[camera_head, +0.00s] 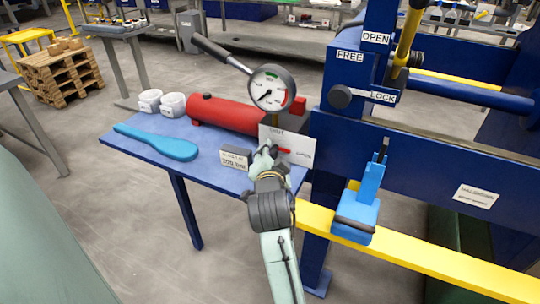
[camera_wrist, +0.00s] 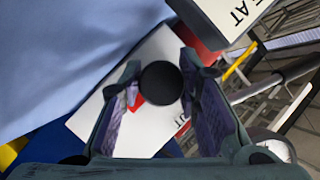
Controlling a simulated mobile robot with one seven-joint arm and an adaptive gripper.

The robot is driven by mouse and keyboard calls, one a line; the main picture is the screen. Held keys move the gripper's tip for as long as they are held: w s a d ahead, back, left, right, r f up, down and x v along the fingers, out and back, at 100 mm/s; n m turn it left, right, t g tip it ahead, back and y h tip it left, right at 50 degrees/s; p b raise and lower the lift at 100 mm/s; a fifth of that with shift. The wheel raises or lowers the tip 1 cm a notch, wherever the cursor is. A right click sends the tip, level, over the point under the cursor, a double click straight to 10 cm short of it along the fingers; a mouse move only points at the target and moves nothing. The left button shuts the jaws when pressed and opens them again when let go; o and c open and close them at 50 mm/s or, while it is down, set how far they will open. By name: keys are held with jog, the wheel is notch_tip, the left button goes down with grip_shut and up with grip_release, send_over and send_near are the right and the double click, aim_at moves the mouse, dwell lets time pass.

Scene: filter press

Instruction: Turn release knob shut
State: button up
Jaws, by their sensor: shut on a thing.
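The release knob (camera_wrist: 160,83) is a round black knob in front of a white label plate (camera_head: 297,150), at the right end of the red hand pump (camera_head: 228,114). My gripper (camera_head: 267,152) is shut on the knob, with one finger on each side of it in the wrist view. In the head view my gripper hides most of the knob. A red pointer (camera_head: 284,150) shows to the right of my fingers against the plate. The plate carries small lettering along its top and right side, too small to read surely. A round gauge (camera_head: 272,88) stands above the pump.
The blue table (camera_head: 205,165) also holds a blue paddle-shaped tool (camera_head: 160,143), two white cups (camera_head: 172,104) and a small sign block (camera_head: 236,160). The pump's lever (camera_head: 222,53) slants up left. The blue press frame (camera_head: 330,145) and yellow rail (camera_head: 400,254) stand close on the right.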

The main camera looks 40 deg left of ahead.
jog(key=shift+c, duration=0.9)
jog(key=shift+r+p, duration=0.1)
jog(key=shift+p, duration=0.25)
jog(key=shift+r+n+h+p, duration=0.1)
jog(key=shift+n+h+p, duration=0.3)
jog(key=shift+n+p, duration=0.15)
jog(key=shift+n+h+p, duration=0.4)
jog(key=shift+n+p, duration=0.05)
jog(key=shift+p, duration=0.05)
jog(key=n+h, duration=0.2)
jog(key=shift+n+h, duration=1.6)
jog(key=shift+h, duration=0.1)
jog(key=o, duration=0.9)
